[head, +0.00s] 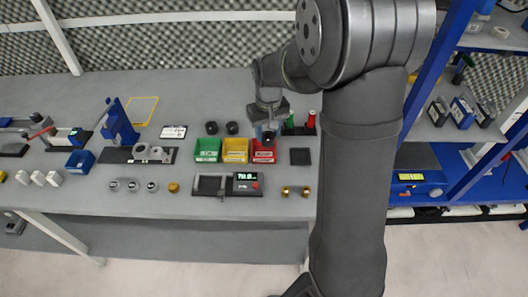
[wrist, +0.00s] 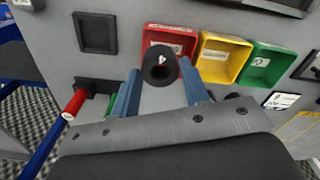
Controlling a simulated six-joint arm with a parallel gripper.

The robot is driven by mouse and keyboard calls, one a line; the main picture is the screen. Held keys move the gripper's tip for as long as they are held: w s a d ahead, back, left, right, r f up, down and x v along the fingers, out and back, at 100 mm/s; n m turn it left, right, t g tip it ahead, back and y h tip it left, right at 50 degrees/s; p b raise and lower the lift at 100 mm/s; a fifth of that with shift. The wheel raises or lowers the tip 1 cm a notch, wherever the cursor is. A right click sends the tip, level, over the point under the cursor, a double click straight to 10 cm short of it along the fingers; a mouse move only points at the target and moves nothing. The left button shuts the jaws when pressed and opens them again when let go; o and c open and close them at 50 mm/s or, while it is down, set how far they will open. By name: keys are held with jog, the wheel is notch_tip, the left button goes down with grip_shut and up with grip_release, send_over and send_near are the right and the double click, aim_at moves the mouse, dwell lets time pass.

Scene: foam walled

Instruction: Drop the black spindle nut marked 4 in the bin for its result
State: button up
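The black spindle nut (wrist: 158,72) is round with a hole, and a small white mark shows on it that I cannot read for certain. My gripper (wrist: 160,72) has its two blue fingers on either side of the nut and appears shut on it. In the head view my gripper (head: 268,128) is low over the red bin (head: 264,156), at its back edge. The red bin also shows in the wrist view (wrist: 168,33), just beyond the nut. The yellow bin (head: 236,157) and green bin (head: 207,157) stand to its left. Their labels are too small to read.
Two more black nuts (head: 222,128) stand behind the bins. A gauge with a lit display (head: 246,178) is in front. Red and green cylinders (head: 311,119) stand behind right, near a black square tray (head: 300,156). Several silver pieces (head: 132,186) lie front left.

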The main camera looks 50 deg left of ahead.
jog(key=o, duration=0.3)
jog(key=shift+o, duration=0.2)
jog(key=shift+r, duration=0.15)
notch_tip(320, 180, up, 17)
dwell(0.6)
notch_tip(320, 180, down, 17)
jog(key=shift+f, duration=0.2)
jog(key=shift+r, duration=1.15)
